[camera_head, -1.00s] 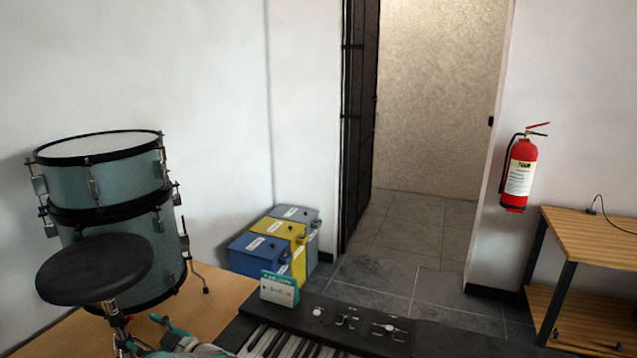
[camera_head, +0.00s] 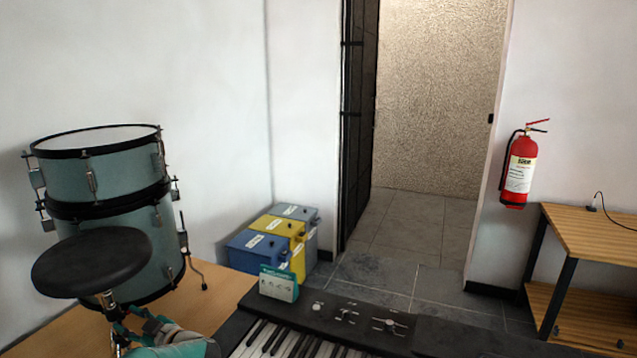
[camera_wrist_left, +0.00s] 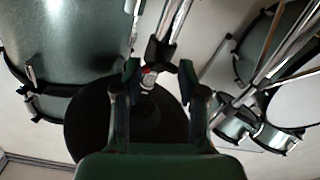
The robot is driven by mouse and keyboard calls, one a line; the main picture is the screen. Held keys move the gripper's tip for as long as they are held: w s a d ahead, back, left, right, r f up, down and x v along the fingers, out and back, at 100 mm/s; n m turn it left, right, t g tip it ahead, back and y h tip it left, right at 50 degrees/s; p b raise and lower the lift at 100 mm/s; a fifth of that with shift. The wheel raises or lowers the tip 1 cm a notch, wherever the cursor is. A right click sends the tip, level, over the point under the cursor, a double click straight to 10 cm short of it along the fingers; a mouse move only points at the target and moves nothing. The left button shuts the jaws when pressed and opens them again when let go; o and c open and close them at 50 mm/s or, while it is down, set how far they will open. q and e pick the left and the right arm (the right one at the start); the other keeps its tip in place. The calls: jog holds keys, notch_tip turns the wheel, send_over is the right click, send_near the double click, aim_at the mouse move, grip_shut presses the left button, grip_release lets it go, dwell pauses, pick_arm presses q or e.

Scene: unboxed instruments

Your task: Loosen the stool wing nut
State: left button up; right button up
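The stool has a round black seat (camera_head: 92,262) and a chrome post below it, at the left of the head view. My left gripper (camera_head: 128,326), teal and dark, is at the post just under the seat. In the left wrist view, the gripper (camera_wrist_left: 160,72) is open, its two fingers apart. Between and just beyond the fingertips show a dark collar (camera_wrist_left: 158,52) on the chrome post and a small metal piece with a red spot. I cannot tell clearly which part is the wing nut. The dark seat (camera_wrist_left: 90,125) lies behind the fingers. My right gripper is in neither view.
Teal drums (camera_head: 100,178) stand just behind the stool. A keyboard (camera_head: 330,325) with a small teal-and-white box (camera_head: 279,284) is to the right of my left arm. Blue and yellow batteries (camera_head: 277,240) stand by the wall. A wooden shelf (camera_head: 590,240) is far right.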

pick_arm(q)
jog(key=c, duration=0.3)
jog(key=shift+r, duration=0.1)
jog(key=shift+c, duration=0.2)
jog(key=n+b, duration=0.2)
jog(key=b, duration=0.1)
jog(key=n+b, duration=0.1)
jog(key=b, duration=0.2)
jog(key=shift+f+n+b, duration=0.2)
jog(key=shift+n+b, duration=0.15)
jog(key=shift+n, duration=0.05)
jog(key=shift+w+n+b, duration=0.1)
jog(key=shift+n+b, duration=0.2)
jog(key=shift+d+r, duration=0.1)
jog(key=shift+r, duration=0.15)
jog(key=o, duration=0.7)
jog(key=shift+c, duration=0.2)
jog(key=o, duration=0.5)
jog(key=shift+f, duration=0.1)
